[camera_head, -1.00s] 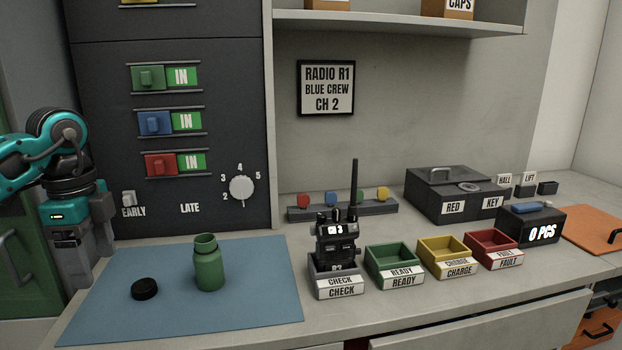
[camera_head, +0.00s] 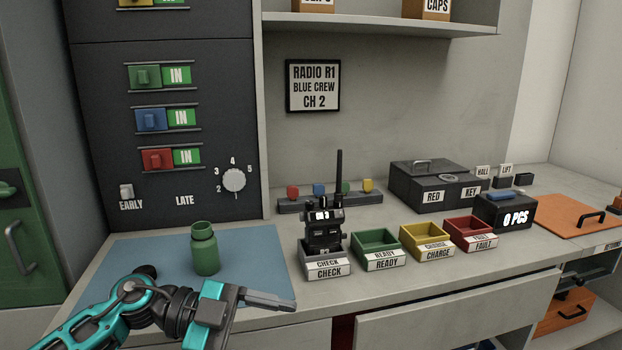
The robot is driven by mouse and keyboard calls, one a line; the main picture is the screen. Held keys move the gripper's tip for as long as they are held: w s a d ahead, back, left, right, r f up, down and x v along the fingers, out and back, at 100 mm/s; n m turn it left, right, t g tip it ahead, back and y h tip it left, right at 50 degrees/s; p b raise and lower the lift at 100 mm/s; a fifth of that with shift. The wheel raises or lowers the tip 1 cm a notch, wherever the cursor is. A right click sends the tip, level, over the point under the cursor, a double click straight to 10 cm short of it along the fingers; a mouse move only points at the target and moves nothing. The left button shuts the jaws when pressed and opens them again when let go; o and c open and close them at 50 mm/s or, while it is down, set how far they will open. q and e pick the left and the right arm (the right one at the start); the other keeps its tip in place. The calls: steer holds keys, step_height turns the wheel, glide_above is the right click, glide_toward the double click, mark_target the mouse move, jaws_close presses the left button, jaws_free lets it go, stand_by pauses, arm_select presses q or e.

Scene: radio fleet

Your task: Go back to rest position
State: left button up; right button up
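My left arm comes in low from the left, and its gripper (camera_head: 250,302) is over the counter's front edge, in front of the blue mat (camera_head: 255,250). A long grey finger points right. The other finger is not clear, so I cannot tell open from shut. I see nothing held. The green jar (camera_head: 205,252) stands upright and open-topped on the mat, behind the gripper and apart from it. The black cap (camera_head: 147,270) shows on the mat, partly hidden by my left arm. My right gripper is not in view.
A radio (camera_head: 323,232) stands in the CHECK holder (camera_head: 328,270). Green (camera_head: 378,250), yellow (camera_head: 427,241) and red (camera_head: 474,234) trays stand right of it. An open drawer (camera_head: 460,315) sticks out below the counter. A black box (camera_head: 435,185) stands behind the trays.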

arm_select(q)
steer(key=a+f+n+t+y, duration=0.35)
steer(key=f+n+t, duration=0.25)
steer(key=n+t, duration=0.35)
steer(key=a+f+n+t+y, duration=0.3)
steer(key=f+n+t+y, duration=0.2)
steer(key=f+n+t, duration=0.4)
steer(key=s+a+f+n+g+y, duration=0.1)
steer(key=s+a+f+g+y, duration=0.1)
steer(key=s+f, duration=0.4)
steer(key=s+a+f+n+g+y, duration=0.2)
steer(key=s+a+f+g+y, duration=0.1)
steer(key=s+f+g, duration=0.2)
steer(key=shift+s+a+f, duration=0.25)
steer(key=shift+s+f, duration=0.15)
steer(key=shift+s, duration=0.4)
